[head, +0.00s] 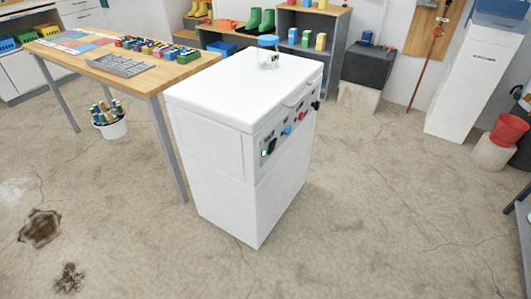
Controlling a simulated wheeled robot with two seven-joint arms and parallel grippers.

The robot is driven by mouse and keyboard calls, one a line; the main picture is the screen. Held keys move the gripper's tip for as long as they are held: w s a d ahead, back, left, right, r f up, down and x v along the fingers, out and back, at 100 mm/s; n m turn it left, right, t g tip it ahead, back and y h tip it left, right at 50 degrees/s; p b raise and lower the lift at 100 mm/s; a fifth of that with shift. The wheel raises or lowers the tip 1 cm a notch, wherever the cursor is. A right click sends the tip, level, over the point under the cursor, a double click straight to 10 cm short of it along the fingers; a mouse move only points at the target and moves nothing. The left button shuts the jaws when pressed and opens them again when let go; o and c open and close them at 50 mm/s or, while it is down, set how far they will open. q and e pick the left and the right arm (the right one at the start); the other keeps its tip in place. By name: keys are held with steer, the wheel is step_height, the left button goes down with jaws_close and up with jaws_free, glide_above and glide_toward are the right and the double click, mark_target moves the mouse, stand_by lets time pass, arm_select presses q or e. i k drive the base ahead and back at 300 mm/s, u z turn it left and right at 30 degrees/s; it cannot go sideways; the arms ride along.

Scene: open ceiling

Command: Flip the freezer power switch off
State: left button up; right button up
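A white freezer (225,140) stands in the middle of the head view, with its lid shut. Its control panel is on the side facing right. A dark switch (270,146) sits at the near end of the panel, with a small pale-green spot beside it. Farther along are a blue knob (287,130), a red knob (301,116) and a black knob (316,105). The switch is too small to tell its position. Neither of my grippers shows in the head view.
A jar with a blue lid (268,50) stands on the freezer. A wooden table (185,72) with a grey tray (120,65) is close on its left. Shelves (335,30) and a dark box (368,66) are behind. The floor in front and to the right is free.

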mark_target(272, 144)
steer(key=z, duration=0.6)
steer(key=k, duration=0.65)
steer(key=z, duration=1.05)
steer(key=i, duration=1.35)
steer(key=u, duration=0.9)
steer(key=i, duration=0.4)
steer(key=u, duration=0.5)
